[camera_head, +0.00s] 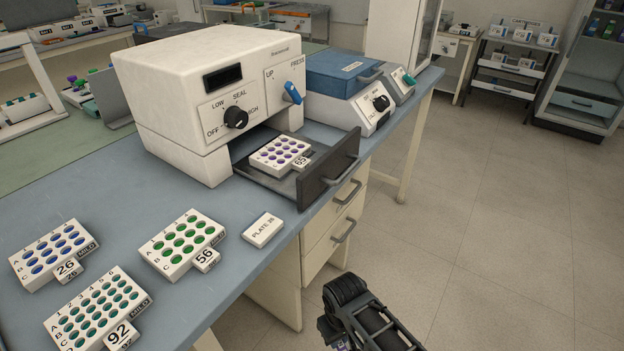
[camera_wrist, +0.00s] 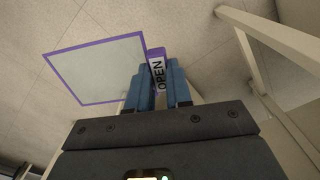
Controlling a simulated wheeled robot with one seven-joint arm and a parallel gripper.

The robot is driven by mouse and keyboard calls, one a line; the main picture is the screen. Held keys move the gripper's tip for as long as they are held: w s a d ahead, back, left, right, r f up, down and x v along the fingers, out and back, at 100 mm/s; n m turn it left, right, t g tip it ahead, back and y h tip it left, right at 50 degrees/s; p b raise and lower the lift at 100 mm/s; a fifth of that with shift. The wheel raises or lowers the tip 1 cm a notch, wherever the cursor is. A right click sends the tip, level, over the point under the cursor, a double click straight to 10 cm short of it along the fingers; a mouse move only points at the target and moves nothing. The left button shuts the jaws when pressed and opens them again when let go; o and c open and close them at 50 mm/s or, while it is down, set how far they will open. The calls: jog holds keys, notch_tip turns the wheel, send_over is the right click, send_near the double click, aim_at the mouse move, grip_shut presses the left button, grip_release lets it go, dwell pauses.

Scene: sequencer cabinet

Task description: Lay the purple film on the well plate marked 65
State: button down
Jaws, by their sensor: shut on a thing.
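The well plate marked 65 (camera_head: 279,154), white with purple wells, sits in the pulled-out drawer of the white sealer machine (camera_head: 215,90). In the wrist view the purple film (camera_wrist: 100,70) is a clear sheet with a purple border and a tab reading OPEN. My gripper (camera_wrist: 160,82) is shut on that tab, and the sheet sticks out to the left of the fingers. In the head view my arm is at the bottom edge, right of the bench and apart from the plate; the fingers and most of the film are out of sight there.
Plates marked 26 (camera_head: 50,250), 56 (camera_head: 182,243) and 92 (camera_head: 97,308) lie on the bench at the left front. A card reading PLATE 26 (camera_head: 263,230) lies near the edge. The open drawer front (camera_head: 328,170) juts past the bench. The floor at right is clear.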

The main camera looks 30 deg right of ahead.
jog(key=shift+w+d+f, duration=0.2)
jog(key=shift+d, duration=0.25)
jog(key=shift+r, duration=0.15)
jog(key=w+r, duration=0.4)
jog(key=r, duration=1)
jog(key=shift+r, duration=0.4)
